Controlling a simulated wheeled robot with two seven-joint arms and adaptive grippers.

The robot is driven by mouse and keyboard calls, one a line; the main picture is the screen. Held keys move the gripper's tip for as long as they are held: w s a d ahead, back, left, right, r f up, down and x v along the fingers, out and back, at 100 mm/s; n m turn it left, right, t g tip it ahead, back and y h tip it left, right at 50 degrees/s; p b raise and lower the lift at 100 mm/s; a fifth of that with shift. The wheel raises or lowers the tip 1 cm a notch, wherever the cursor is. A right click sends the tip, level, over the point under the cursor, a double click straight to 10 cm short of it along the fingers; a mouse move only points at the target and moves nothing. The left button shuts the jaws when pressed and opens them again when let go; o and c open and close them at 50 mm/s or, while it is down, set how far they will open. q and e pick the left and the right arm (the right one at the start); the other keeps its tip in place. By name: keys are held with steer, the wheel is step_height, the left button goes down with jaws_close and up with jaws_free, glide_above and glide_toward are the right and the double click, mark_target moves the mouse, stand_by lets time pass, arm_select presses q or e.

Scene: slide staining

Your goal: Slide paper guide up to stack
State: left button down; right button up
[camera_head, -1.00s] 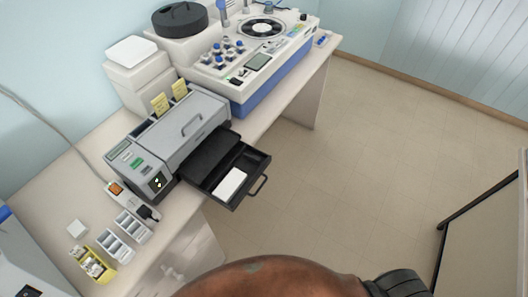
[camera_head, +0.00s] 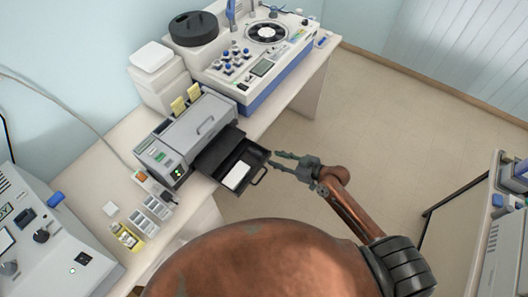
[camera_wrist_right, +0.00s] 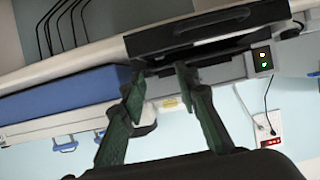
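The black paper tray (camera_head: 258,158) is pulled out of the front of the grey printer (camera_head: 188,136). A white paper stack (camera_head: 236,176) lies in the tray towards its near-left side. I cannot make out the paper guide clearly against the dark tray. My right gripper (camera_head: 274,160) is just right of the tray's front edge, its two green fingers apart and pointing at it. In the right wrist view the fingers (camera_wrist_right: 160,70) are open and empty, below the black tray front (camera_wrist_right: 205,32). My left gripper is not in view.
A white and blue machine (camera_head: 262,62) stands behind the printer. White slide holders (camera_head: 157,207) and a yellow box (camera_head: 127,237) stand near the printer on the bench. Another grey device (camera_head: 50,245) is at the left. Open floor lies right of the tray.

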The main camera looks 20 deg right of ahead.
mark_target(259, 153)
steer(key=p+x, duration=0.1)
steer(key=x, duration=0.6)
steer(key=shift+w+f, duration=0.15)
steer(key=shift+c, duration=0.6)
jaws_close()
steer(key=shift+a, duration=0.1)
